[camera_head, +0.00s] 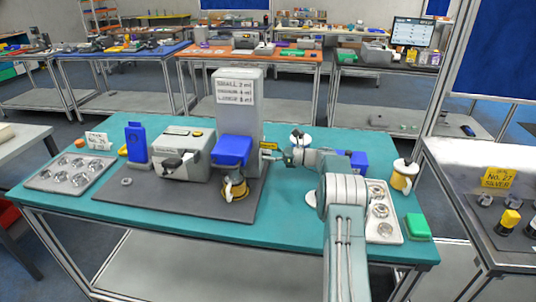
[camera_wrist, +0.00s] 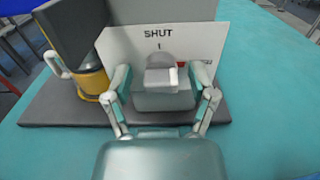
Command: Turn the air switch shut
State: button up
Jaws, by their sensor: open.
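The air switch shows in the wrist view as a grey knob (camera_wrist: 160,78) on a grey base, in front of a white panel (camera_wrist: 120,45) marked "SHUT". A red mark shows just right of the knob, partly hidden by a finger. My gripper (camera_wrist: 163,82) is open, with one finger on each side of the knob; I cannot tell whether they touch it. In the head view my gripper (camera_head: 287,157) is at the right side of the tall grey machine (camera_head: 240,105), beside a small yellow label. The switch itself cannot be made out there.
A yellow pot (camera_head: 235,187) stands under the machine's blue part, on the dark mat (camera_head: 185,196); it is close left in the wrist view (camera_wrist: 92,80). A blue box (camera_head: 352,160), a metal cup tray (camera_head: 381,215) and another yellow pot (camera_head: 404,175) are to the right.

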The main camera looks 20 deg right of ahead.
jog(key=shift+d, duration=0.25)
jog(key=shift+c, duration=1.3)
grip_shut()
jog(key=shift+a, duration=0.1)
